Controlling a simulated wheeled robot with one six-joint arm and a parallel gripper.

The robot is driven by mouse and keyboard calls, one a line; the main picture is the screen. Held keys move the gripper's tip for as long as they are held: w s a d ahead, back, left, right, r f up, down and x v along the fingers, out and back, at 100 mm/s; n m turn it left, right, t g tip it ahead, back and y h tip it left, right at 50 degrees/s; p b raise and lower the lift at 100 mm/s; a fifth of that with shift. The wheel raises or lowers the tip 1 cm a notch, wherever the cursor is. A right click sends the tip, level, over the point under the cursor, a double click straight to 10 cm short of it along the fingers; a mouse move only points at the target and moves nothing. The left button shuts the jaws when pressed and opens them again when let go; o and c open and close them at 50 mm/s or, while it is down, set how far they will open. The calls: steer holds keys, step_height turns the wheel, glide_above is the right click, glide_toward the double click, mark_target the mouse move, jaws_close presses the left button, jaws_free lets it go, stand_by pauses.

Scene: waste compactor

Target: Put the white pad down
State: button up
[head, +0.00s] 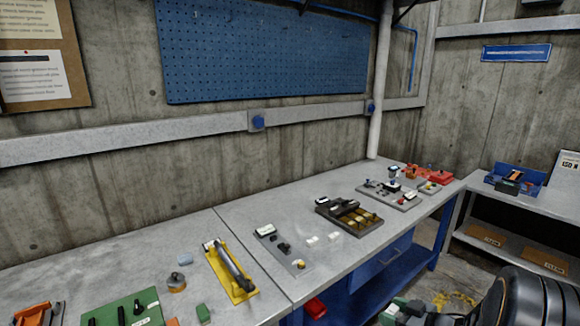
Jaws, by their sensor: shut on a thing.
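My gripper (400,312) shows only in part at the bottom edge of the head view, right of the workbench (135,265) and in front of it. It is shut on a small pale piece, taken as the white pad (391,309); its outline is hard to make out and the fingertips are partly cut off. On the bench, two small white pieces (312,240) lie flat between a grey plate (285,254) and a dark tray with yellowish slots (349,215). The grey plate carries a white block (265,230) and small dark parts.
A yellow holder with a grey cylinder (231,271) and a green board (122,310) lie on the near bench. Red parts (438,177) stand at its far end. A side table (520,211) with a blue bin (515,183) is at right. Bare bench shows between the items.

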steer(key=w+d+m+t+h, duration=0.3)
steer(key=w+d+m+h, duration=0.1)
steer(key=w+m+h, duration=0.15)
steer(key=w+a+f+m+h, duration=0.3)
steer(key=w+f+h, duration=0.1)
steer(key=f, duration=0.2)
steer(key=s+a+f+y, duration=0.1)
steer(key=s+a+f, duration=0.2)
steer(key=a+f, duration=0.75)
steer(key=s+a, duration=0.1)
steer(key=s, duration=0.5)
steer(key=shift+s+a+f+n, duration=0.15)
steer(key=shift+s+f+n, duration=0.15)
steer(key=shift+f+n, duration=0.05)
